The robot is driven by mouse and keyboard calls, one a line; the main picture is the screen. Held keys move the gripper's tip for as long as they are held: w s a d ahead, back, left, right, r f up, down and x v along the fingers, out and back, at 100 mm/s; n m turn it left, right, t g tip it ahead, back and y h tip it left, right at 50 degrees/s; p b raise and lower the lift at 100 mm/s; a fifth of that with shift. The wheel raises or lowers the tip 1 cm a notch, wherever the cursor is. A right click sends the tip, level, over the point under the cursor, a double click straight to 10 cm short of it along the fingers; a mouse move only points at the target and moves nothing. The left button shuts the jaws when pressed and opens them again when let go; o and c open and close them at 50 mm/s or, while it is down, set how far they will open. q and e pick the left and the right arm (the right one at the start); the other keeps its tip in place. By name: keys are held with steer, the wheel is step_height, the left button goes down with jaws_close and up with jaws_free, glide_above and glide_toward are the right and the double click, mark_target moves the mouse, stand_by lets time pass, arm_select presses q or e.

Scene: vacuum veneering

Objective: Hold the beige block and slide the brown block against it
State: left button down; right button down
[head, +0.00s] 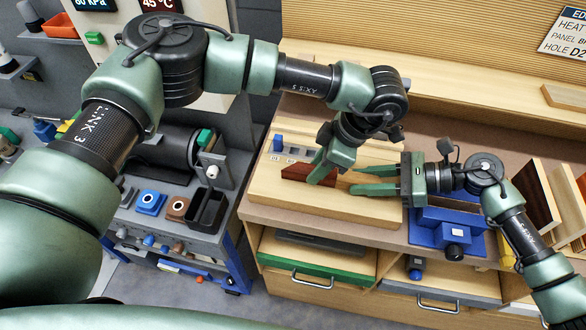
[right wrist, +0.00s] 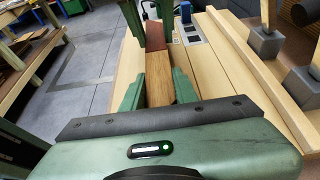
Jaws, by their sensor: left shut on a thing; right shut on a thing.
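The brown block (head: 297,172) is dark red-brown and lies on the light wooden board (head: 275,208). My left gripper (head: 319,169) comes down over its right part and is shut on it. In the right wrist view the brown block (right wrist: 155,34) is in line with the far end of the beige block (right wrist: 160,78). They look end to end; I cannot tell whether they touch. My right gripper (head: 372,180) reaches in from the right, shut on the beige block, with one finger along each side (right wrist: 156,90). In the head view the beige block is hard to tell from the board.
A small blue piece (head: 278,143) and labels lie at the board's back left. A blue fixture (head: 447,228) stands right of the board under my right arm. Upright panels (head: 537,195) stand further right. The board's front left is clear.

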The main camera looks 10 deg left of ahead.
arm_select(q)
steer(key=c, duration=1)
jaws_free()
steer(key=v, duration=1.2)
arm_select(e)
steer(key=c, duration=1)
jaws_free()
